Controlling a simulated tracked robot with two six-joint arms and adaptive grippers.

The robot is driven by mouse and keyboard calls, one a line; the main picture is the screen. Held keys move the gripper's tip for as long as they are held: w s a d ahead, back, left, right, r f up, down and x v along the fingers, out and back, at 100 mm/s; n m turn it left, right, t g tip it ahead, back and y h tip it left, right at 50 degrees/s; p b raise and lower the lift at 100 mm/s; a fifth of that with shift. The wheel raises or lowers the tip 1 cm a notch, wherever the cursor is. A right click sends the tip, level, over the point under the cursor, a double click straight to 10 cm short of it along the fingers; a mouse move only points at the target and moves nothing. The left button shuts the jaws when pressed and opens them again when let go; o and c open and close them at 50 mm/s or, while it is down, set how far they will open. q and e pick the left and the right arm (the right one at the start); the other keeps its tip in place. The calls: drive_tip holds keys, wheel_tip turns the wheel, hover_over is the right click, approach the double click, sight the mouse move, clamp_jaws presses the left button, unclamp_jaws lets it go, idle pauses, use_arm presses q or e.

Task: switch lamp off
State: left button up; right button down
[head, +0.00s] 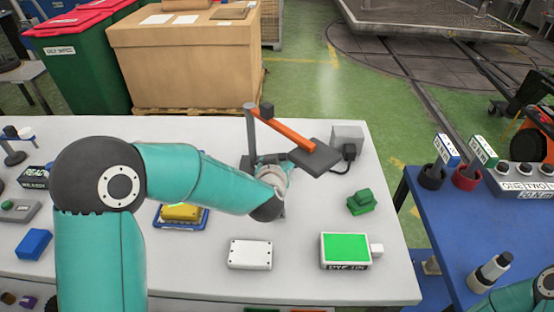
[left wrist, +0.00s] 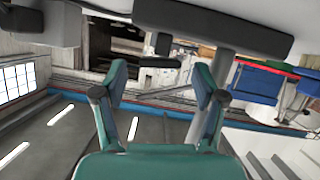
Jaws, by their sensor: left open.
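The desk lamp has a grey post (head: 250,135), an orange arm (head: 280,128) and a flat dark grey head (head: 316,158). A small dark block (head: 266,109) sits on the arm near the post. I cannot tell whether the lamp is lit. My left gripper (head: 266,163) is beside the lamp's post, low under the orange arm and partly hidden by my own wrist. In the left wrist view my left gripper (left wrist: 160,70) is open, with nothing between its fingers. Dark grey bars (left wrist: 215,35), probably lamp parts, lie beyond it there. My right gripper is out of view.
On the white table (head: 300,285) are a grey box (head: 347,137) with a dark plug, a green block (head: 361,202), a green-screened box (head: 346,249), a white box (head: 250,254) and a yellow block (head: 180,212) in a blue tray. A blue table (head: 440,215) stands at right.

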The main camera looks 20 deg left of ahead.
use_arm(q)
drive_tip(key=v, duration=1.1)
drive_tip(key=shift+s, duration=0.15)
